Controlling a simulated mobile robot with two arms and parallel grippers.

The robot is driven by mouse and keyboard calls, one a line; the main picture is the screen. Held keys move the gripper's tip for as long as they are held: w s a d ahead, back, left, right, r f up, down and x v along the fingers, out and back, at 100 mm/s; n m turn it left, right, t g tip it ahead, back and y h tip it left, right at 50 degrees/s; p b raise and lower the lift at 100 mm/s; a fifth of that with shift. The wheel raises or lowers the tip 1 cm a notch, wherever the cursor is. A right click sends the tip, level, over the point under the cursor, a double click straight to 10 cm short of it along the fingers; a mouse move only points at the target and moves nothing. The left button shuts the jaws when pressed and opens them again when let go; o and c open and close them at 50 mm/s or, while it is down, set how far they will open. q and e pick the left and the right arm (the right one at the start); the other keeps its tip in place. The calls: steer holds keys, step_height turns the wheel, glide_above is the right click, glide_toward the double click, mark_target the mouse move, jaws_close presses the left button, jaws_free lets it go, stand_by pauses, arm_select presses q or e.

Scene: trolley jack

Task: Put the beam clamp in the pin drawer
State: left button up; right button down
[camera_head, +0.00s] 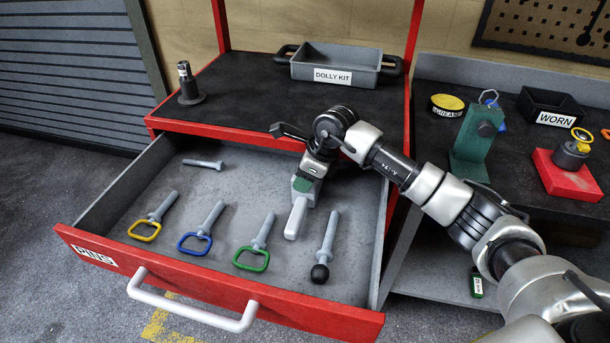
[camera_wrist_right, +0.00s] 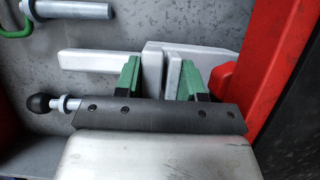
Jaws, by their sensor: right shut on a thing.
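The red-fronted pin drawer (camera_head: 200,286), labelled PINS, is pulled open. My right gripper (camera_head: 304,187) reaches down inside its right part. It is shut on a light grey piece, which I take for the beam clamp (camera_head: 296,218). In the right wrist view, the beam clamp (camera_wrist_right: 90,60) is gripped between the green fingers of my right gripper (camera_wrist_right: 160,78), and its bar sticks out on both sides. The fingers hide part of it. I cannot tell whether it touches the drawer floor. My left gripper is not in view.
The drawer holds a yellow-ring pin (camera_head: 153,218), a blue-ring pin (camera_head: 203,231), a green-ring pin (camera_head: 257,246), a black-knob pin (camera_head: 326,248) and a plain pin (camera_head: 203,164). A DOLLY KIT tray (camera_head: 335,58) stands above. A bench with a WORN bin (camera_head: 550,105) is at right.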

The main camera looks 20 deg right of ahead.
steer(key=c, duration=0.7)
jaws_free()
steer(key=b+v, duration=0.1)
steer(key=v, duration=1.1)
steer(key=shift+s, duration=0.1)
steer(key=shift+f, duration=0.1)
